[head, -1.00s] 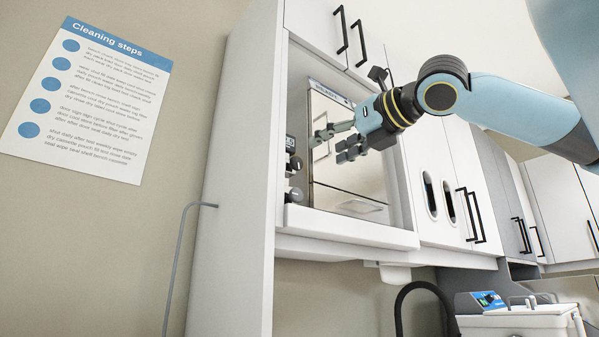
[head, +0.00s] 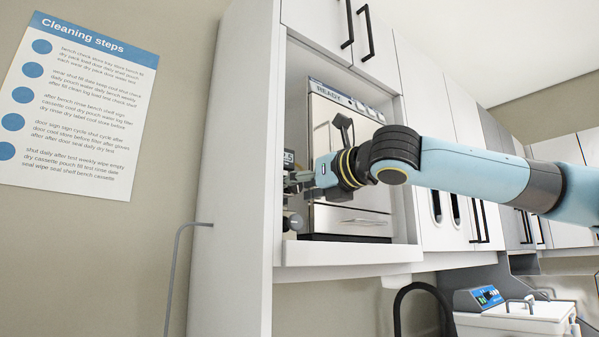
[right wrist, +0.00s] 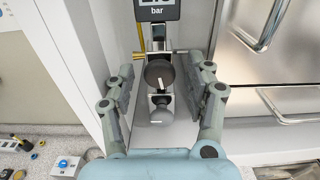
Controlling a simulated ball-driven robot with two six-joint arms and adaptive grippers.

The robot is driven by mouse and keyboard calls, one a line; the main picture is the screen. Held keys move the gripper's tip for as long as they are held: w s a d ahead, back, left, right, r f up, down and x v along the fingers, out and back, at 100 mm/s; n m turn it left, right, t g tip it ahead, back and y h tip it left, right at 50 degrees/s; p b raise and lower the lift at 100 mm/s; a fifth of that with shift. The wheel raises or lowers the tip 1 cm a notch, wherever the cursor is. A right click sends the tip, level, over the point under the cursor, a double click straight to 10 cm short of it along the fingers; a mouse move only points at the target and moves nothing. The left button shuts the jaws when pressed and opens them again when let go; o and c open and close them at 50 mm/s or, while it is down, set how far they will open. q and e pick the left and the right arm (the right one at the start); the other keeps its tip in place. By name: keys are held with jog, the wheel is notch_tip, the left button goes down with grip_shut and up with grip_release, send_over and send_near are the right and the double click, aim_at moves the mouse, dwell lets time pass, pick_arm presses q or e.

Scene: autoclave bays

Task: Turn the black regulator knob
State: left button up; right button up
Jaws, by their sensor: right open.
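The black regulator knob (right wrist: 159,74) shows in the right wrist view as a dark round knob with a white mark, below a gauge reading in bar (right wrist: 158,12). My right gripper (right wrist: 166,78) is open, with one finger on each side of the knob; I cannot tell whether either touches it. A second grey knob or cylinder (right wrist: 161,110) with a white mark sits just below, also between the fingers. In the head view my right gripper (head: 298,184) is in the bay's left side and hides the upper knob; a lower dark knob (head: 293,222) shows beneath it. My left gripper is not in view.
A steel autoclave (head: 350,220) marked READY stands just right of the knobs. The white cabinet side wall (head: 238,170) is close on the left, and the bay shelf edge (head: 350,252) lies below. A brass-coloured pipe (right wrist: 140,32) runs beside the gauge.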

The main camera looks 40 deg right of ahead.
jog(key=shift+c, duration=0.3)
grip_shut()
jog(key=shift+m, duration=1.1)
jog(key=shift+o, duration=0.3)
grip_release()
